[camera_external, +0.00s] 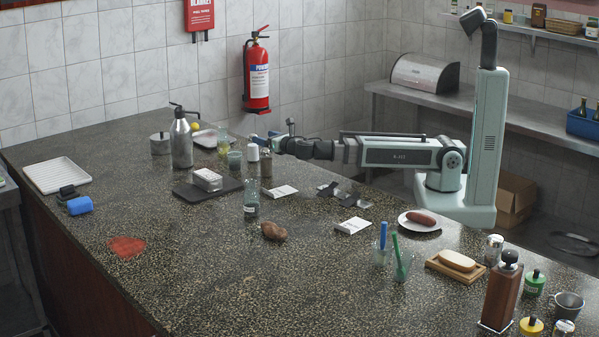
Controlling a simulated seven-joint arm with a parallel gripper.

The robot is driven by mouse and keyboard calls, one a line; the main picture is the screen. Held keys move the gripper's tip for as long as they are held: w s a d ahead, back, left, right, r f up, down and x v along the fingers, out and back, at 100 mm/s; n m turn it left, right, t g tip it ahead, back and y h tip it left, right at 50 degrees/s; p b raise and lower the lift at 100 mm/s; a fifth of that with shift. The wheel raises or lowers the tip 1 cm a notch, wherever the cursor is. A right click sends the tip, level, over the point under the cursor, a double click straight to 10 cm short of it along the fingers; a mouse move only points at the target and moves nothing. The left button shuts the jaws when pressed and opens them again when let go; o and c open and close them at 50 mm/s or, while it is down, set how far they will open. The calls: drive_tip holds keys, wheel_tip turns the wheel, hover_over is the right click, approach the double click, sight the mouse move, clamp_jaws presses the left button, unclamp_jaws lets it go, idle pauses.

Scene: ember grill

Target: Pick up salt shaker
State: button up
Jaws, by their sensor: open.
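My gripper (270,140) is at the end of my arm, which reaches left over the far part of the speckled counter. Its jaws are open, but the fingers are small and partly hidden here. Just left of and below it stand a small white-capped container (253,153) and a dark, light-topped shaker-like container (266,163), close together. A metal-topped shaker-like jar (494,248) stands at the right, near the sausage plate. I cannot tell for certain which is the salt shaker. No gripped object is visible, and contact with the containers cannot be told.
A clear bottle (251,200) stands nearer. Small white boxes lie below my arm. The front middle of the counter is mostly clear.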

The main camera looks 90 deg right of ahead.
sight(253, 147)
wheel_tip(253, 147, down, 3)
drive_tip(key=shift+f, duration=0.1)
drive_tip(key=shift+w+d, duration=0.4)
drive_tip(key=shift+w, duration=0.1)
drive_tip(key=shift+x, duration=3.15)
drive_tip(key=shift+s, duration=0.1)
drive_tip(key=c, duration=1.2)
